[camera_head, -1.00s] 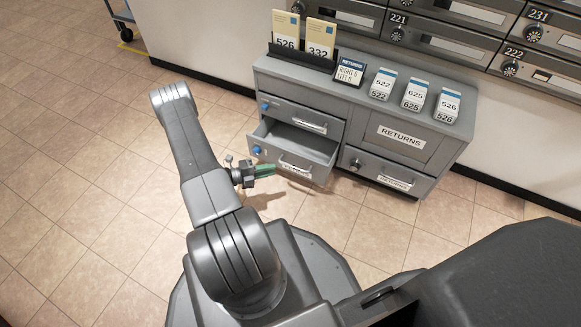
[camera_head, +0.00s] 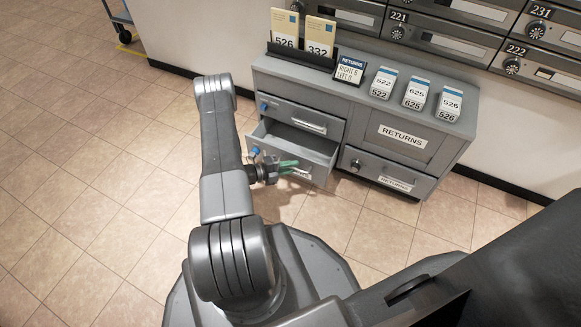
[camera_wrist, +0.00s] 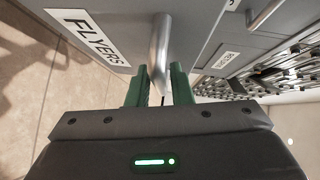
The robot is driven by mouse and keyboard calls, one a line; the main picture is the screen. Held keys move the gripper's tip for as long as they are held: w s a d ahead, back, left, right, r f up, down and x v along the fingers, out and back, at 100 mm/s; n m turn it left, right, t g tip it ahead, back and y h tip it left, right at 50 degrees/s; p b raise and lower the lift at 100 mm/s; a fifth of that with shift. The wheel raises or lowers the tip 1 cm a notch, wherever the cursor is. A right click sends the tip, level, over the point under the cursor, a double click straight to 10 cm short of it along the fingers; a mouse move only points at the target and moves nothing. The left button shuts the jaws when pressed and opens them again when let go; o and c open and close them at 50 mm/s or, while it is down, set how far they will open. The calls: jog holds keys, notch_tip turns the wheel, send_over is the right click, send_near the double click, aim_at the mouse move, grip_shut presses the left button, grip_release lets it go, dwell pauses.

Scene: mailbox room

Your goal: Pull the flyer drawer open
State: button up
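The flyer drawer (camera_head: 318,181) is the lower left drawer of the grey cabinet and stands partly open. Its FLYERS label (camera_wrist: 88,35) and a metal bar handle (camera_wrist: 160,45) show in the wrist view. My gripper (camera_head: 290,167) is at the drawer's front, with its green fingers apart. In the wrist view the fingertips (camera_wrist: 159,80) lie on either side of the handle's near end. I cannot tell whether they touch it. In the head view the fingers hide part of the handle and label.
The upper left drawer (camera_head: 300,117) is shut above it. The RETURNS drawer (camera_head: 385,172) on the right is shut. Card stacks (camera_head: 383,82) and a RETURNS sign (camera_head: 350,70) stand on the cabinet top. The floor (camera_head: 90,190) to the left is clear.

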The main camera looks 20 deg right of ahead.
grip_shut()
jog(key=s+a, duration=0.5)
jog(key=a, duration=0.2)
jog(key=shift+s, duration=0.4)
grip_release()
jog(key=w+a+r+p, duration=0.1)
jog(key=a+r+p, duration=0.1)
jog(key=a, duration=1.1)
jog(key=shift+a+p, duration=0.3)
jog(key=shift+p, duration=0.35)
jog(key=shift+w, duration=0.1)
